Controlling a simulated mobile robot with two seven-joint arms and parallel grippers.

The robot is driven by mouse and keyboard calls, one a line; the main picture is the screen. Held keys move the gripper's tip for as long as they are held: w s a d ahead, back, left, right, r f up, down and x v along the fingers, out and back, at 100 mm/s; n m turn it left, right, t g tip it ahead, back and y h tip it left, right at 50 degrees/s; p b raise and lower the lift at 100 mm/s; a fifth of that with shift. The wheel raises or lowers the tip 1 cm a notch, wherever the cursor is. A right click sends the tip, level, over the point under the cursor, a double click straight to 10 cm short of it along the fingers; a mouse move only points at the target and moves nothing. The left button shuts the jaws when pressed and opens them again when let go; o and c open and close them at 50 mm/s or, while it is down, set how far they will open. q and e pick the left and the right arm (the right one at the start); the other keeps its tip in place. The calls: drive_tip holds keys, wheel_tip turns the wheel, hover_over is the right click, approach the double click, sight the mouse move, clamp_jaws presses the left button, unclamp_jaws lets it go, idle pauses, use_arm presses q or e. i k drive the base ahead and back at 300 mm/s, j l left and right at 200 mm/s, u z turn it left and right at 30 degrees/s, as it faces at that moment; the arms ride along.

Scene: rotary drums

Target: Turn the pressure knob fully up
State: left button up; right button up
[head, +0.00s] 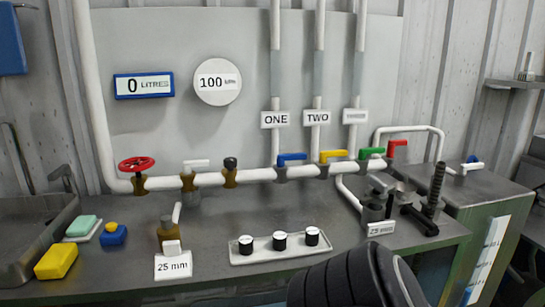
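A small black knob (230,163) sits on top of a brass fitting on the white horizontal pipe, left of centre. It is the likeliest pressure knob, but I see no label on it. Three black cylinders with white tops (279,240) stand on a pale tray at the front of the bench; their markings are too small to read. Neither gripper is in view. A black ribbed part of my own arm shows at the bottom, right of centre, well apart from the knob.
A red handwheel (136,164) and a white lever (196,163) are left of the knob on the pipe. Blue (292,157), yellow (333,154) and green (371,152) levers are to its right. A display reading 0 litres (143,85) hangs above. The bench (215,220) is clear in the middle.

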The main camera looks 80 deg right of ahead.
sight(230, 162)
drive_tip(key=z, duration=1.3)
